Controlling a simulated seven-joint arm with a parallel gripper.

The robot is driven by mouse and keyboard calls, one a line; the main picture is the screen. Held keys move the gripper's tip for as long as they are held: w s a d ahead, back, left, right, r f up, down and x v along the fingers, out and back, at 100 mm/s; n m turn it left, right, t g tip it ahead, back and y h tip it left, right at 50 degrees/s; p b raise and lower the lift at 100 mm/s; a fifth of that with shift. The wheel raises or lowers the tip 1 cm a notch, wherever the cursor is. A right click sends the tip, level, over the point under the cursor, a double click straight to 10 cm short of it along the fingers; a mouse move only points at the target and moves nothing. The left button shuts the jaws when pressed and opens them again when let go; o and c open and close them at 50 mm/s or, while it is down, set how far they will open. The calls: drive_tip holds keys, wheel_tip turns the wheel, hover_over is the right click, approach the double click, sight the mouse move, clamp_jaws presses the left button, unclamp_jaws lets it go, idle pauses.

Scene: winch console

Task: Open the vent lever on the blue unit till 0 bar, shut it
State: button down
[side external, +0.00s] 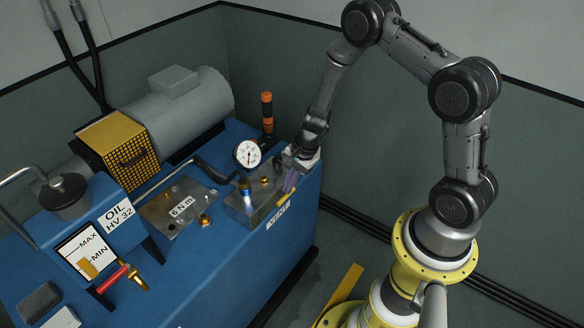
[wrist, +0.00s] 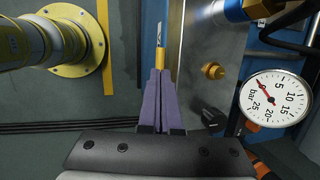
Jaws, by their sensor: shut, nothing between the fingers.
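The blue unit (side external: 255,262) has a metal valve block (side external: 238,208) with a white VENT label (side external: 278,215) on its edge. In the wrist view, a yellow lever (wrist: 161,60) lies straight ahead of my purple fingertips, beside the block. My gripper (side external: 290,181) is shut and empty at the block's right side. In the wrist view the fingers (wrist: 156,74) are pressed together near the lever's end; I cannot tell whether they touch it. The pressure gauge (side external: 248,153) stands behind the block. In the wrist view its red needle (wrist: 265,86) points below 5 bar, near the low end.
A black knob (wrist: 213,117) and a brass fitting (wrist: 213,71) are right of my fingers. An orange-and-black handle (side external: 267,112) stands behind the gauge. The grey motor (side external: 185,100), yellow mesh guard (side external: 122,150) and oil tank (side external: 66,195) fill the left. Floor is free beside the unit.

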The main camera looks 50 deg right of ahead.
drive_tip(key=s+a+r+n+t, duration=0.1)
drive_tip(key=s+a+r+n, duration=0.1)
drive_tip(key=r, duration=0.8)
drive_tip(key=s+a+r+n+t, duration=0.2)
drive_tip(key=r, duration=0.9)
drive_tip(key=s+a+r+n+t, duration=0.1)
drive_tip(key=s+a+r+n, duration=0.1)
drive_tip(key=r, duration=0.8)
drive_tip(key=s+r+n, duration=0.5)
drive_tip(key=s+n, duration=0.1)
drive_tip(key=s, duration=0.3)
drive_tip(key=s+d+f+n+h, duration=0.2)
drive_tip(key=s+n, duration=0.4)
drive_tip(key=s, duration=0.2)
drive_tip(key=shift+s+f+g+h, duration=0.15)
drive_tip(key=shift+f+g+h, duration=0.15)
drive_tip(key=shift+d, duration=0.1)
